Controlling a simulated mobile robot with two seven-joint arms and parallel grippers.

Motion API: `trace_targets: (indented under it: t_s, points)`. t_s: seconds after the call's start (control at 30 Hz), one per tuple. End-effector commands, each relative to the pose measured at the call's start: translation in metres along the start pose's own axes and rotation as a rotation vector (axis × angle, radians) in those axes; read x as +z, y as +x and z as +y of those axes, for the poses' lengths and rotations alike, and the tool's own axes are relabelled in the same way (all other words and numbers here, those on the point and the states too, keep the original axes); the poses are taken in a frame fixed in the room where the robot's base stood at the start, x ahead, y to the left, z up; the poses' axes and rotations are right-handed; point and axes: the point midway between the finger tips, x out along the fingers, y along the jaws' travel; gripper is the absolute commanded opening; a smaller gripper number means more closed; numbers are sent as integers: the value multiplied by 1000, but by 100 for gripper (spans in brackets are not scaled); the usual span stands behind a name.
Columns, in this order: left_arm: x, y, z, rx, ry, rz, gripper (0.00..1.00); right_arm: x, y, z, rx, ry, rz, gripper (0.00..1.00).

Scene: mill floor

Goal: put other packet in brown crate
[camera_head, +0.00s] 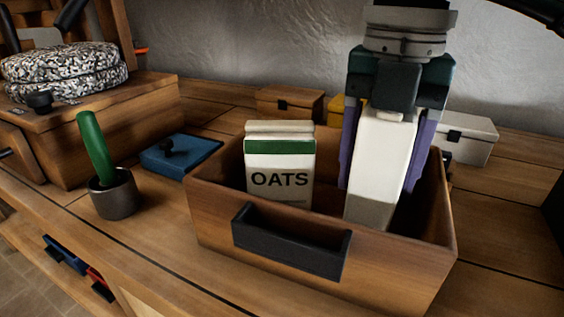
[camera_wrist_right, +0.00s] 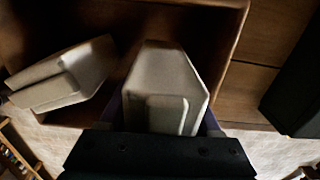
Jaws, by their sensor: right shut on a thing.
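The brown crate (camera_head: 215,218) is an open wooden box with a black front handle, standing on the bench. A white packet with a green band, marked OATS (camera_head: 280,170), stands upright inside its left part. My right gripper (camera_head: 380,165) points down into the right part of the crate, its purple fingers shut on a second white packet (camera_head: 376,185). That packet's lower end is inside the crate, below the rim; whether it touches the floor is hidden. In the right wrist view the held packet (camera_wrist_right: 165,85) is between the fingers, with the oats packet (camera_wrist_right: 65,75) beside it. My left gripper is not in view.
A dark cup with a green pestle (camera_head: 105,175) and a blue box (camera_head: 180,155) stand left of the crate. A small wooden box (camera_head: 288,104), a yellow box (camera_head: 337,108) and a white box (camera_head: 470,138) stand behind. A speckled millstone (camera_head: 62,72) is at far left.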

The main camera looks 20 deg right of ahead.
Motion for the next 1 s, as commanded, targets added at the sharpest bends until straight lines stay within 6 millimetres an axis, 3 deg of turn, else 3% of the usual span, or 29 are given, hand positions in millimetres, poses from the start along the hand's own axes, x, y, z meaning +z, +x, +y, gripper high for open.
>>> trace_targets:
  t_s: [0.3, 0.67, 0.7, 0.93, 1.0]
  points:
    - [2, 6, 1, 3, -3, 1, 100, 0, 41, 0, -1, 0, 1, 0]
    - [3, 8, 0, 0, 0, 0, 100, 0, 45, 0, 1, -1, -1, 0]
    - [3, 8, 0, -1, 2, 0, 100, 0, 45, 0, -1, -1, 0, 68]
    - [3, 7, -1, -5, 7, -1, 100, 0, 44, 0, -1, -1, 0, 94]
    - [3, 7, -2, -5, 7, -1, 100, 0, 44, 0, -1, -1, 0, 95]
